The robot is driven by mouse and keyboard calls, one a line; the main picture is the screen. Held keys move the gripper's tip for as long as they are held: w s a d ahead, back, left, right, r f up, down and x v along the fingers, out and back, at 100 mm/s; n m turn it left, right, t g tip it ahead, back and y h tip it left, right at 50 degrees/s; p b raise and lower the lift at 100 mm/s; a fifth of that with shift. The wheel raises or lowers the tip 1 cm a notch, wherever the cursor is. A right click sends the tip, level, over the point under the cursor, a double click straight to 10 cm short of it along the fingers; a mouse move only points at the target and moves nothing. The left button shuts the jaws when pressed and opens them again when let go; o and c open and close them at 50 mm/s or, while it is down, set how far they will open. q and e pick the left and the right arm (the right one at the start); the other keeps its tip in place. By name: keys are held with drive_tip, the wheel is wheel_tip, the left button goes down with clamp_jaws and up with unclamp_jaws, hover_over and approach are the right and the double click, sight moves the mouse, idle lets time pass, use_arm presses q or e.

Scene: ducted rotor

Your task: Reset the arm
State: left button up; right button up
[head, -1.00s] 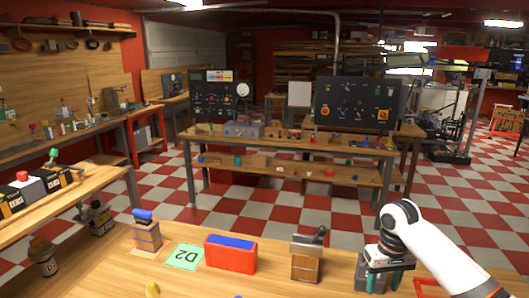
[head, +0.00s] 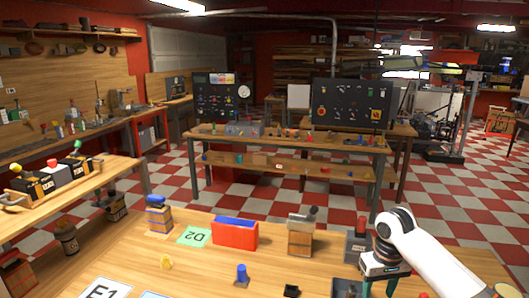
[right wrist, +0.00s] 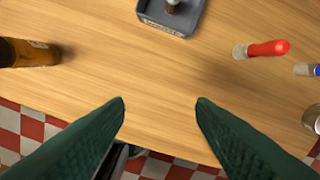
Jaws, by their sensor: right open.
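My right gripper (head: 380,288) shows at the lower right of the head view, its white arm coming in from the right. Its dark green fingers point down over the near side of the wooden table (head: 200,270). In the right wrist view the two fingers (right wrist: 160,104) are wide apart with nothing between them. A grey tray-like box (right wrist: 172,18) lies beyond the fingertips, apart from them. My left gripper is not in view.
On the table stand a blue-topped block (head: 159,216), a green D2 card (head: 194,236), a red box (head: 234,234), a wooden box (head: 300,238) and a blue peg (head: 241,274). A red-handled tool (right wrist: 264,49) lies right of the fingers. Bare wood lies below them.

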drive_tip(key=s+a+f+n+t+y, duration=0.1)
drive_tip(key=s+a+f+n+y, duration=0.15)
drive_tip(key=s+a+f, duration=1.05)
drive_tip(key=s+d+m+t+h, duration=0.1)
drive_tip(key=s+d, duration=0.2)
drive_tip(key=s, duration=0.6)
drive_tip(key=s+d+m+t+h, duration=0.1)
drive_tip(key=s+d, duration=0.2)
drive_tip(key=s, duration=0.7)
wheel_tip(320, 180, down, 31)
drive_tip(key=g+b, duration=0.1)
drive_tip(key=b, duration=0.5)
use_arm(q)
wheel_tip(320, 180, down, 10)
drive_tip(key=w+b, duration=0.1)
drive_tip(key=b, duration=0.3)
use_arm(e)
drive_tip(key=s+d+f+g, duration=0.1)
drive_tip(key=s+d+f, duration=0.1)
drive_tip(key=s+f, duration=1.4)
wheel_tip(320, 180, down, 4)
drive_tip(key=shift+s+d+f+n, duration=0.1)
drive_tip(key=shift+s+d+n, duration=0.1)
drive_tip(key=shift+d+n, duration=0.2)
drive_tip(key=shift+h, duration=0.25)
